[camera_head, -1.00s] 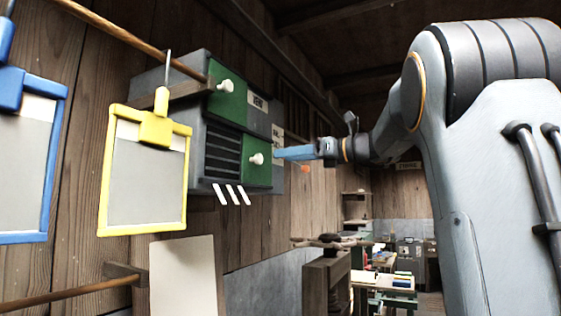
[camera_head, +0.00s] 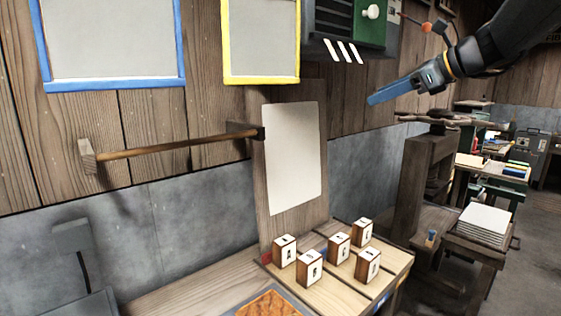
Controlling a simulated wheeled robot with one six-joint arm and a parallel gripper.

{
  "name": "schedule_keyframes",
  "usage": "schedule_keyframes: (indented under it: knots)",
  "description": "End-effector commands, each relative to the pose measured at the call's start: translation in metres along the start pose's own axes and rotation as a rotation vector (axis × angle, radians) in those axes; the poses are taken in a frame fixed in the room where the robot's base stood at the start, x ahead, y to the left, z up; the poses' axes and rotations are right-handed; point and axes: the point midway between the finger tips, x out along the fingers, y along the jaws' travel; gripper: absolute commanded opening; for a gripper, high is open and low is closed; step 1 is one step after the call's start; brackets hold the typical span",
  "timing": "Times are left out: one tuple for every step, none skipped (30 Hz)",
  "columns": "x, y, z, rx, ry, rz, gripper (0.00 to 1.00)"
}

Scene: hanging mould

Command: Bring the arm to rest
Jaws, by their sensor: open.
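My gripper (camera_head: 372,101) is in the upper right of the head view, at the end of my dark arm. Its blue fingers point left and slightly down. It hangs in the air, and nothing shows between the fingers. The gap between them is hard to see from this side. The green-fronted vent box (camera_head: 370,30) is above and left of it, apart from it.
A yellow frame (camera_head: 262,80) and a blue frame (camera_head: 115,86) hang on the plank wall. A wooden rod (camera_head: 170,147) juts below them. A white board (camera_head: 292,155) stands behind several lettered blocks (camera_head: 340,248) on a bench. A paper stack (camera_head: 483,222) lies right.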

Motion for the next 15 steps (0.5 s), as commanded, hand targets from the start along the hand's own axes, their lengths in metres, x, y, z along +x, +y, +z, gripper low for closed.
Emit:
schedule_keyframes:
  knots:
    - [0.016,0.022,-0.025,-0.059,0.061,0.035,0.44]
    - [0.025,0.034,-0.040,-0.103,0.100,0.056,0.44]
    - [0.034,0.050,-0.060,-0.164,0.150,0.086,0.44]
    - [0.041,0.064,-0.075,-0.213,0.187,0.113,0.44]
    - [0.046,0.077,-0.090,-0.264,0.222,0.141,0.44]
    - [0.053,0.095,-0.110,-0.336,0.266,0.182,0.44]
    - [0.057,0.109,-0.126,-0.393,0.299,0.214,0.44]
    - [0.061,0.123,-0.140,-0.453,0.329,0.250,0.44]
    - [0.064,0.143,-0.160,-0.536,0.368,0.301,0.44]
    - [0.066,0.157,-0.175,-0.601,0.393,0.343,0.44]
    - [0.068,0.172,-0.189,-0.669,0.417,0.386,0.44]
    - [0.068,0.192,-0.209,-0.766,0.445,0.448,0.44]
    - [0.068,0.207,-0.223,-0.842,0.464,0.498,0.44]
    - [0.067,0.222,-0.237,-0.921,0.478,0.551,0.44]
    - [0.065,0.243,-0.256,-1.031,0.491,0.625,0.44]
